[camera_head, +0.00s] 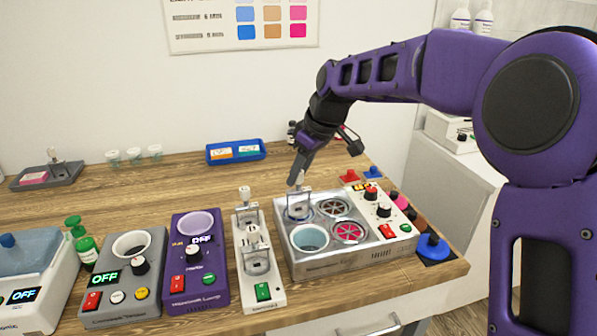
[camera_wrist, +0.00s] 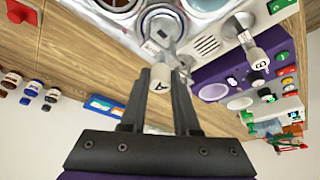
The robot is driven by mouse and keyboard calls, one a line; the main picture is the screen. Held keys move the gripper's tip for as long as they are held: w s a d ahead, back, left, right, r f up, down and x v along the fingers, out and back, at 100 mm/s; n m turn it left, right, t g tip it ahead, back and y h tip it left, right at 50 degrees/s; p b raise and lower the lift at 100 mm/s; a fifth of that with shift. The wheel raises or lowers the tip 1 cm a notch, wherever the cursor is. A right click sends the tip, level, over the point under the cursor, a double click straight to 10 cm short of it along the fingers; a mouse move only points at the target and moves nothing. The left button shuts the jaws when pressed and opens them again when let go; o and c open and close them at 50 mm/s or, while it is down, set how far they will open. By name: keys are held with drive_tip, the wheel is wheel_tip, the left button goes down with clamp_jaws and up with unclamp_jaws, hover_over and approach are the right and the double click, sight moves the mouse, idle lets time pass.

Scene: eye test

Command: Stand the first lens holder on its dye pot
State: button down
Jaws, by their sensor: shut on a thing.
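My gripper (camera_head: 299,181) is shut on the top knob of a lens holder (camera_head: 299,198), a clear frame with a pale round base. In the wrist view the fingertips (camera_wrist: 171,76) close around its pale, lettered knob (camera_wrist: 159,84). The holder is upright over the back left pot of a metal bath (camera_head: 345,262); I cannot tell whether it touches. The bath's other pots are a back right one (camera_head: 333,208), a pink front right one (camera_head: 347,232) and a bluish front left one (camera_head: 310,239). The holder partly hides the back left pot.
A purple box (camera_head: 195,285) and grey box (camera_head: 125,300) stand farther left. A blue tray (camera_head: 235,152) lies behind. Open wood lies between them.

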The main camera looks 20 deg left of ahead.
drive_tip(key=shift+f, duration=0.3)
idle(0.5)
drive_tip(key=shift+c, duration=1.2)
unclamp_jaws()
drive_tip(key=shift+r+p, duration=2.45)
drive_tip(key=shift+r, duration=0.65)
